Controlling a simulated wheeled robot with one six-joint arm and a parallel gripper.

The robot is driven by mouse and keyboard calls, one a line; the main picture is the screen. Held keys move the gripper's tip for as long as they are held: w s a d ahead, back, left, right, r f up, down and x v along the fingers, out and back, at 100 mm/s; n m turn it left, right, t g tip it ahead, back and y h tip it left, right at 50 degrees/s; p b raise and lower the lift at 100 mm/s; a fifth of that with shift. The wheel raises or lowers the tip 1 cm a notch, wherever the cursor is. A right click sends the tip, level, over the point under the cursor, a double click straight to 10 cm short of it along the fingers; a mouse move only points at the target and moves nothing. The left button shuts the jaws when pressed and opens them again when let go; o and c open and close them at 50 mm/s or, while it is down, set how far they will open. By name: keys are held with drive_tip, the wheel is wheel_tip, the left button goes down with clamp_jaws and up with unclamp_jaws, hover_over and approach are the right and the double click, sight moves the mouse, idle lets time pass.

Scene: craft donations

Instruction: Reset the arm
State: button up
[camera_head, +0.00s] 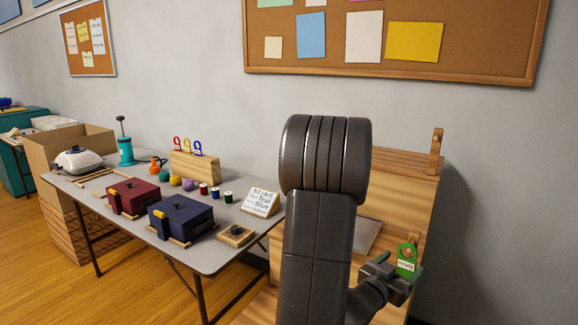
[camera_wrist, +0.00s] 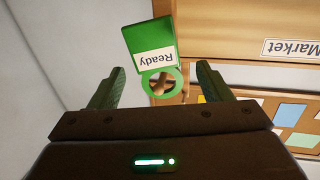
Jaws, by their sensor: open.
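My arm rises in front of the wooden stand at the right of the head view. My gripper (camera_head: 385,282) is low at the right, beside a green tag (camera_head: 407,262) with a ring top and a white "Ready" label. In the wrist view the tag (camera_wrist: 137,40) appears upside down just beyond the open fingers of my gripper (camera_wrist: 160,80). Its ring lies between the fingertips in the picture, with a wooden peg-like piece showing through it. The fingers look clear of the tag. The head view partly hides the gripper behind the tag and arm.
A wooden stand (camera_head: 390,195) is close behind my arm. A grey table (camera_head: 100,185) at left carries a red box (camera_head: 133,193), a blue box (camera_head: 182,215), a card (camera_head: 261,202), thread spools and a hook block (camera_head: 195,167). A "Market" sign (camera_wrist: 290,48) shows in the wrist view. Floor is free at lower left.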

sight(410, 260)
drive_tip(key=x, duration=0.2)
drive_tip(key=p+x, duration=0.1)
drive_tip(key=x, duration=0.5)
drive_tip(key=shift+r, duration=0.25)
drive_tip(key=v, duration=0.4)
drive_tip(key=shift+s+d+r, duration=0.15)
drive_tip(key=shift+s+r, duration=0.05)
drive_tip(key=shift+s, duration=0.3)
drive_tip(key=shift+s+a+r, duration=0.15)
drive_tip(key=shift+s+a, duration=0.35)
drive_tip(key=shift+s, duration=0.35)
drive_tip(key=shift+a+r, duration=0.1)
